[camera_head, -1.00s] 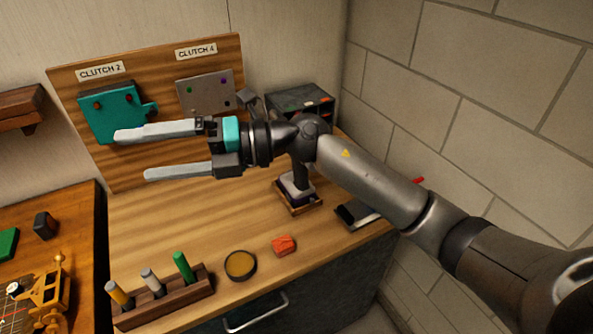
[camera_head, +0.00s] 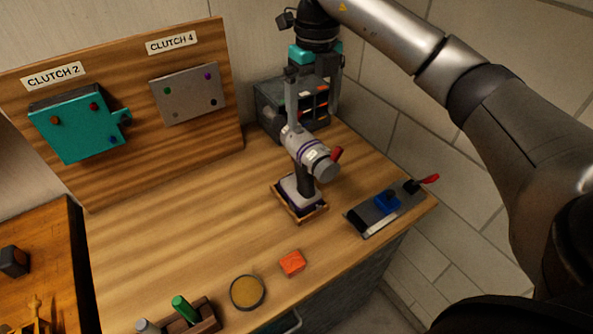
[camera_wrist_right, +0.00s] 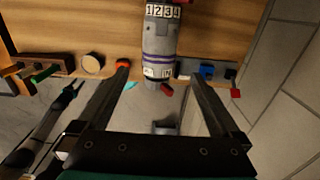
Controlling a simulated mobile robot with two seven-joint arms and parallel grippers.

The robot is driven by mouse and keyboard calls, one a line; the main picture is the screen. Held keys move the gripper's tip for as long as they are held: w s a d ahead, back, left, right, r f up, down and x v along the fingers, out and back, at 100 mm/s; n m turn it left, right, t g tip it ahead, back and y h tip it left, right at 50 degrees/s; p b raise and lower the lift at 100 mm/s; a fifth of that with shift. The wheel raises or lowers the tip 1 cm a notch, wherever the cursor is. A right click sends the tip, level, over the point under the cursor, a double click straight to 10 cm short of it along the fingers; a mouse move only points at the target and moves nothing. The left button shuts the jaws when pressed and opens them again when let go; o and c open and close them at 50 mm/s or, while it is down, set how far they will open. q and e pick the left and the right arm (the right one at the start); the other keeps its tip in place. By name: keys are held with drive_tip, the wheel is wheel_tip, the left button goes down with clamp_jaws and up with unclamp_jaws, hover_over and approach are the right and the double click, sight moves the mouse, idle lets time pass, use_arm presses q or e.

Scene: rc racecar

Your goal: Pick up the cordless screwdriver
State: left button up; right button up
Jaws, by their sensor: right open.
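The cordless screwdriver (camera_head: 305,150) stands in a small wooden tray (camera_head: 304,217) on the workbench. It has a grey body with purple bands, a dark handle, a pale base and a red part at one side. My right gripper (camera_head: 311,113) is open and empty, its fingers pointing down over the screwdriver's upper end. In the right wrist view the screwdriver body (camera_wrist_right: 159,45) shows beyond and between the two spread fingers (camera_wrist_right: 158,76); I cannot tell whether they touch it. A dark arm at the left of that view seems to be my left one; its gripper is unclear.
A dark parts cabinet (camera_head: 268,107) stands close behind my right gripper. A grey plate with a blue block (camera_head: 388,202) lies to the right. An orange-red block (camera_head: 292,263) and a round dish (camera_head: 248,292) are in front. The bench's middle left is clear.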

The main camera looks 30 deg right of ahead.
sight(312, 144)
drive_tip(key=f, duration=0.3)
drive_tip(key=shift+s+f, duration=0.3)
drive_tip(key=shift+f, duration=0.1)
wheel_tip(312, 144, down, 4)
drive_tip(key=shift+w+f+p, duration=0.1)
drive_tip(key=shift+w+p, duration=0.05)
drive_tip(key=shift+p, duration=0.15)
drive_tip(key=shift+f, duration=0.5)
wheel_tip(312, 144, down, 5)
drive_tip(key=shift+r+p, duration=0.1)
drive_tip(key=shift+p, duration=0.45)
use_arm(q)
drive_tip(key=shift+s+r, duration=0.6)
drive_tip(key=shift+r, duration=0.25)
use_arm(e)
drive_tip(key=shift+c, duration=0.2)
clamp_jaws()
use_arm(q)
drive_tip(key=shift+s, duration=0.15)
